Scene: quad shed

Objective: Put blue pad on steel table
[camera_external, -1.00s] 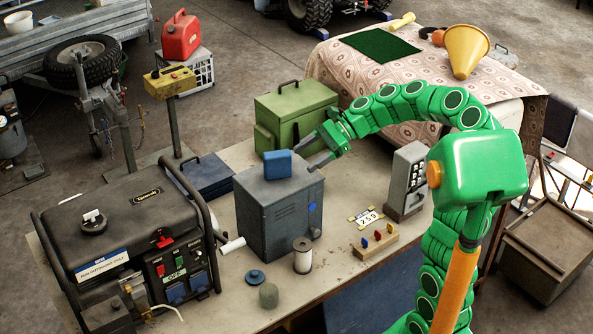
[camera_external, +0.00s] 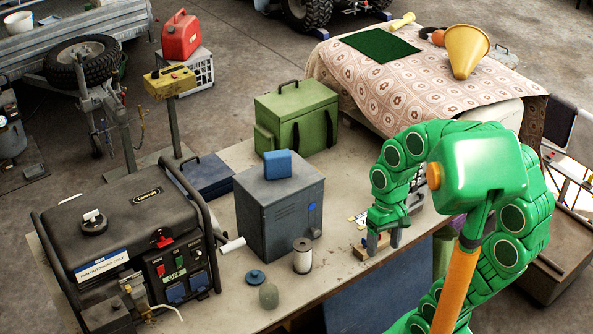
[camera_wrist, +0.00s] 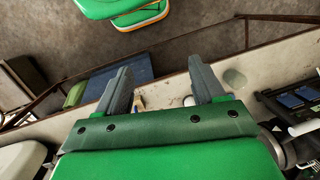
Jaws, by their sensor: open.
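The cabinet stands on a beige-topped worktable (camera_external: 345,285); I cannot tell whether this is the steel table. My gripper (camera_external: 384,244) is open, pointing down over the small wooden peg block near the table's front right edge. It is well to the right of the blue block and apart from it. In the wrist view, my gripper (camera_wrist: 162,82) shows its two fingers spread with nothing gripped between them. The blue block is not clearly seen there.
A generator (camera_external: 130,235) fills the table's left end. A green case (camera_external: 297,118) stands behind the cabinet. A wire spool (camera_external: 302,257) and small pots are in front. The wooden peg block (camera_external: 371,252) is partly hidden by my gripper. A cloth-covered table (camera_external: 420,95) stands behind.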

